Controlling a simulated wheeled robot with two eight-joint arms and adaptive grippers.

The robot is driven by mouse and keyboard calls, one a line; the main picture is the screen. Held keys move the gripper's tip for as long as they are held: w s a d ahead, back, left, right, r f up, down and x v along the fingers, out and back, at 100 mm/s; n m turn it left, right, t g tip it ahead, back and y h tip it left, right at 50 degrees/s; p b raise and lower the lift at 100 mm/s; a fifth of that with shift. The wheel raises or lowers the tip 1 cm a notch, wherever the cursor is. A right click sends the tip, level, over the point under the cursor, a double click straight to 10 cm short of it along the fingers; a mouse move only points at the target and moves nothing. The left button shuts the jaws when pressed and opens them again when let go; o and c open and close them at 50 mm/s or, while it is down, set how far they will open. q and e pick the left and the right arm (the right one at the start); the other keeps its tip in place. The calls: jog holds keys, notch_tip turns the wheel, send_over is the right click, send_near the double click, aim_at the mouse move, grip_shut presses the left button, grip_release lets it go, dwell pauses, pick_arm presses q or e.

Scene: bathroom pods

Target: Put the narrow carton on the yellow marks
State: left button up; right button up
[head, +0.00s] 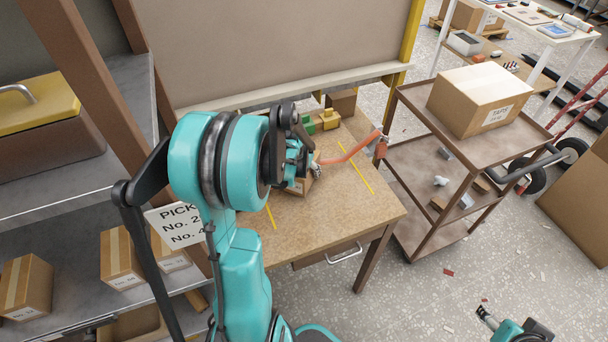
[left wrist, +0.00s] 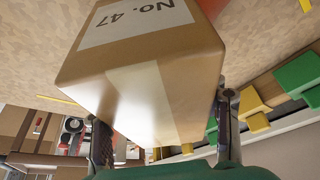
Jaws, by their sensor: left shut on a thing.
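My left gripper (head: 302,168) is shut on a brown carton (head: 299,187) over the wooden worktable (head: 325,215). My arm hides much of the carton. In the left wrist view the carton (left wrist: 150,75) sits between the two fingers, with a white "No. 47" label and a pale tape strip. I cannot tell whether it touches the tabletop. One yellow mark (head: 357,170) runs along the table right of the carton; another yellow mark (head: 270,216) shows on its left, partly behind my arm. My right gripper (head: 489,317) shows partly at the lower right, away from the table.
An orange long-handled tool (head: 350,149) lies close right of the carton. A brown cart (head: 415,165) bears a large taped box (head: 482,98). Shelves with cartons (head: 120,258) stand left. The table's front right is clear.

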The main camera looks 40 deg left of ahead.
pick_arm(q)
jog(key=shift+f, duration=0.65)
pick_arm(e)
jog(key=shift+f, duration=0.4)
pick_arm(q)
jog(key=shift+f, duration=0.15)
jog(key=o, duration=1.6)
jog(key=shift+c, duration=0.2)
pick_arm(e)
jog(key=shift+f, duration=0.1)
